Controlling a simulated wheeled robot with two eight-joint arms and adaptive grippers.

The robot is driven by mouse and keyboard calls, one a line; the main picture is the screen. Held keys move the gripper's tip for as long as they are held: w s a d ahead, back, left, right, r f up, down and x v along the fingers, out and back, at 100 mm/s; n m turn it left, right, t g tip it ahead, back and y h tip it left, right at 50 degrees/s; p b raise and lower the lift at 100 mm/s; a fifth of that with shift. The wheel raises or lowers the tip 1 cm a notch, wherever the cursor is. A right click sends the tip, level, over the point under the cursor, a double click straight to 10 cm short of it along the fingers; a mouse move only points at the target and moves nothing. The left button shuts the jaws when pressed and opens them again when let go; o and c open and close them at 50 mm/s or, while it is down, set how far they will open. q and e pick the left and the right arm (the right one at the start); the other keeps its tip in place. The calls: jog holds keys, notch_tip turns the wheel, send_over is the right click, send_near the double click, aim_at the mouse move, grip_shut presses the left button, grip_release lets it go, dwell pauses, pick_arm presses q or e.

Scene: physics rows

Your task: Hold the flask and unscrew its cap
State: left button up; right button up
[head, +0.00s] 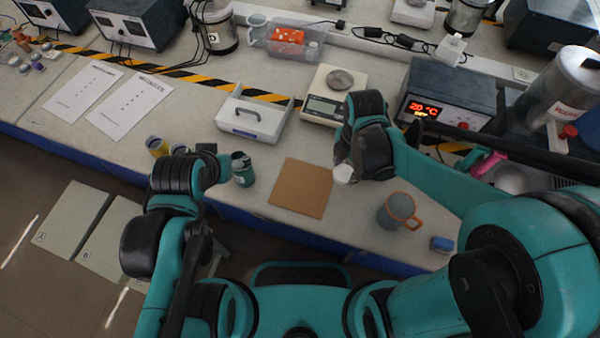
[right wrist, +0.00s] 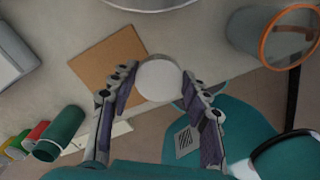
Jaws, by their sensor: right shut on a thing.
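The dark green flask (head: 243,170) stands near the table's front edge, left of the brown board. Its top looks dark and uncapped. It also shows in the right wrist view (right wrist: 60,133), at lower left. My right gripper (head: 348,165) is shut on a white round cap (head: 343,174), held right of the board and apart from the flask. The right wrist view shows the cap (right wrist: 160,78) between the fingertips. My left gripper (head: 222,168) is beside the flask on its left; its fingers are too hidden to tell whether they close on it.
The brown board (head: 300,190) lies between flask and right gripper. A grey mug with an orange handle (head: 397,210) and a small blue block (head: 441,244) are at right. A scale (head: 322,110) and a white tray with a handle (head: 255,115) stand behind. Small bottles (head: 158,147) are left.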

jog(key=b, duration=0.4)
send_over(305, 185)
notch_tip(305, 185, down, 7)
jog(key=shift+f, duration=0.1)
jog(key=shift+f+b, duration=1)
jog(key=shift+f, duration=0.85)
jog(key=shift+f, duration=0.2)
jog(key=o, duration=1.3)
jog(key=shift+r, duration=0.15)
